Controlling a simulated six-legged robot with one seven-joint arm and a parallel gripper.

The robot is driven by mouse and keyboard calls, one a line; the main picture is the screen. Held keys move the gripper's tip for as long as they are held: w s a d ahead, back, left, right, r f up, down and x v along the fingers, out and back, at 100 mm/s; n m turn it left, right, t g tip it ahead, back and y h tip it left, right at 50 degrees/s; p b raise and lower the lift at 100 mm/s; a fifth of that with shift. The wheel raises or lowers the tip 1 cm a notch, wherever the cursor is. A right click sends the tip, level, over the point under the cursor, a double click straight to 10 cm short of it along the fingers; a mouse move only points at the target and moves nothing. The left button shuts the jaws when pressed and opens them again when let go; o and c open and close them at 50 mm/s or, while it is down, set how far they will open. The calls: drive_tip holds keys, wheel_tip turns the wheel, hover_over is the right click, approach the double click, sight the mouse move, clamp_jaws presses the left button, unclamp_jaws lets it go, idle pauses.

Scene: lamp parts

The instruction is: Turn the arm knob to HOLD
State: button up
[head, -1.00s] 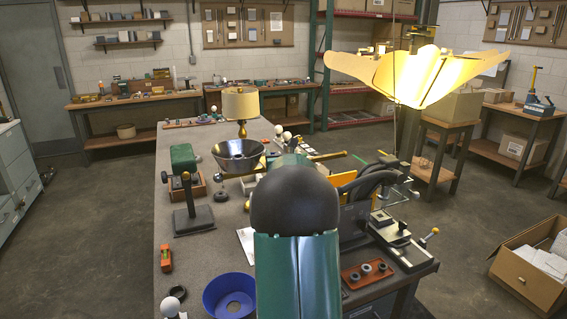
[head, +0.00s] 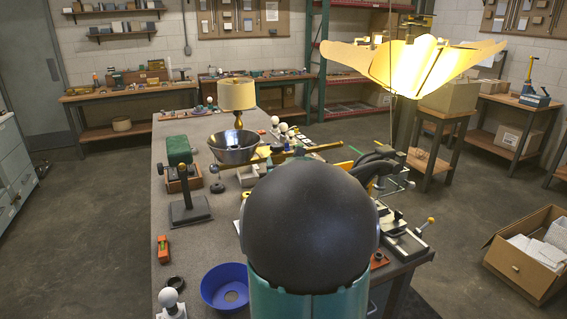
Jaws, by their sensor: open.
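I cannot make out an arm knob marked HOLD; no lettering is readable at this size. A dark metal bowl-shaped shade (head: 234,157) with a bright bluish-white spot inside sits mid-bench. A gold bar (head: 310,150) runs to the right from near it. A black stand (head: 190,208) with an upright post and a small dark knob-like top (head: 181,171) is at the left of the bench. My gripper is not visible; my own large dark arm joint and green link cover the middle and front of the bench.
A blue bowl (head: 225,299), an orange block (head: 163,249) and a white ball-topped piece (head: 169,297) lie at the bench's left front. A green-topped block (head: 179,150) stands behind the black stand. A glowing, petal-like shade (head: 410,66) hangs at the upper right.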

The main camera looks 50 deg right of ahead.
drive_tip(key=n+t+y, duration=0.4)
drive_tip(key=y, duration=0.2)
approach(274, 144)
drive_tip(key=x, duration=1.1)
drive_tip(key=shift+d+f, duration=0.25)
drive_tip(key=shift+f, duration=0.15)
drive_tip(key=c, duration=1)
